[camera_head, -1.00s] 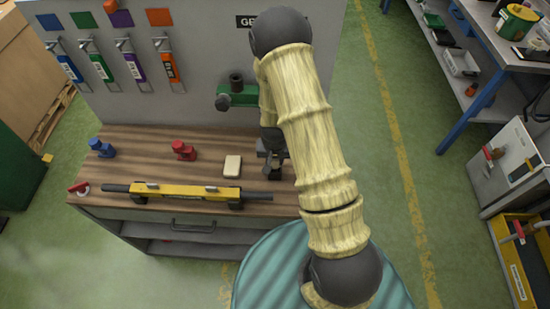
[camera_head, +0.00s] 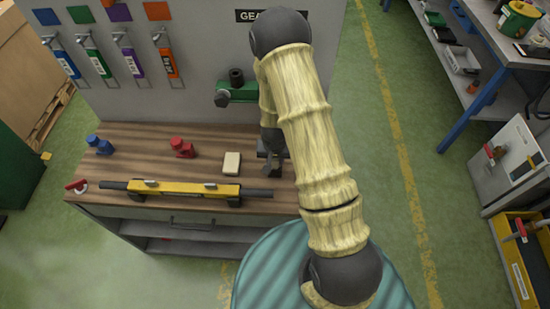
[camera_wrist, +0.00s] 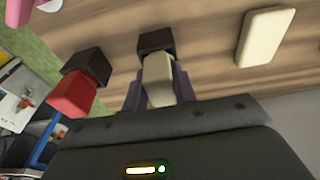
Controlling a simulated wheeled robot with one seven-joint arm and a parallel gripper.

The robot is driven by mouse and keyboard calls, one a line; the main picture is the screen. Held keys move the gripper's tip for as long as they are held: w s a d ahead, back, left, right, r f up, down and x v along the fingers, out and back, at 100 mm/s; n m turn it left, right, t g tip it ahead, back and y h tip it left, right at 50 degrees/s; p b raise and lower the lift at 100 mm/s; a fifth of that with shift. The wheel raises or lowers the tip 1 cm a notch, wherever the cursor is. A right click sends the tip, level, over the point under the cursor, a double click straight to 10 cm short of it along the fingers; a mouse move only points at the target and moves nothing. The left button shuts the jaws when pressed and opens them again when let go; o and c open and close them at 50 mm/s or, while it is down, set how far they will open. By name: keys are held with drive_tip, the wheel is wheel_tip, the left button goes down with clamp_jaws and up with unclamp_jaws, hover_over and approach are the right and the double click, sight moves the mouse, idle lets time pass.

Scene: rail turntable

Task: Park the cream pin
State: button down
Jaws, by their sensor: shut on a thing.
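My gripper (camera_wrist: 158,88) is shut on the cream pin (camera_wrist: 157,72), whose pale body shows between the two grey-purple fingers in the wrist view. A dark block (camera_wrist: 155,41) sits at the pin's far end, against the wooden bench; I cannot tell whether it belongs to the pin or is a separate holder. In the head view my gripper (camera_head: 271,164) is low over the right part of the bench, partly covered by my arm, and the pin cannot be made out there.
A flat cream block (camera_head: 231,163) lies left of the gripper. A yellow bar (camera_head: 183,190) lies along the bench's front. Red (camera_head: 182,148) and blue (camera_head: 99,145) pieces stand further left. A green fixture (camera_head: 236,91) juts from the back panel. A red-and-dark block (camera_wrist: 72,93) is beside the gripper.

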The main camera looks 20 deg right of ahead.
drive_tip(key=shift+f, duration=0.1)
drive_tip(key=c, duration=1.1)
unclamp_jaws()
drive_tip(key=shift+o, duration=0.2)
wheel_tip(320, 180, up, 17)
drive_tip(key=s+a, duration=0.1)
drive_tip(key=s, duration=0.2)
drive_tip(key=shift+b, duration=0.4)
drive_tip(key=shift+w, duration=0.1)
